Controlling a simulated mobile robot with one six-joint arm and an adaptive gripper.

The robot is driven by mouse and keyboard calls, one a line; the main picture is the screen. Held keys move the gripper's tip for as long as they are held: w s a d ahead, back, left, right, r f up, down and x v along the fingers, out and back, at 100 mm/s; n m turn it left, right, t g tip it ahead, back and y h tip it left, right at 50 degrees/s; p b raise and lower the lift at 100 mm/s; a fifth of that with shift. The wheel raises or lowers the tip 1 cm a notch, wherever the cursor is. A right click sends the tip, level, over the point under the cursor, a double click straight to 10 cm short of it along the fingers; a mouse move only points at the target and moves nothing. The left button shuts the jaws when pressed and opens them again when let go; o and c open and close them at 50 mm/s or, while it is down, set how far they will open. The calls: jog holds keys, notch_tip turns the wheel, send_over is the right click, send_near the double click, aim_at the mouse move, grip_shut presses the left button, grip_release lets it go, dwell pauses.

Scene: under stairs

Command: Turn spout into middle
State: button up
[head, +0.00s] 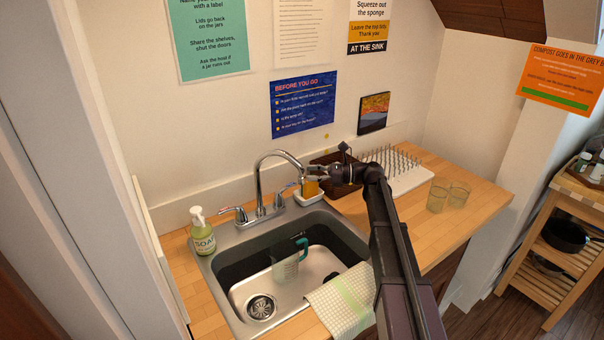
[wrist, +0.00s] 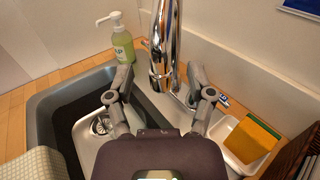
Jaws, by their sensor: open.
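The chrome spout (head: 279,153) rises in an arch from the tap base behind the sink (head: 330,213). It is turned to the right in the head view, its end near the back right rim by the sponge dish. My gripper (head: 308,174) is at the hanging end of the spout. In the wrist view my gripper (wrist: 160,84) is open, with the spout (wrist: 165,45) between its two fingers. There is a gap on each side, and I see no clear contact. The tap's base is partly hidden behind the spout and fingers there.
A green soap bottle (head: 202,232) stands left of the sink. A white dish (head: 308,198) with an orange-yellow sponge is close to my gripper. A jug (head: 287,268) stands in the basin, and a checked cloth (head: 343,300) hangs over the front rim. Glasses (head: 437,196) stand at right.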

aim_at(302, 171)
jog(key=shift+a, duration=1.6)
grip_shut()
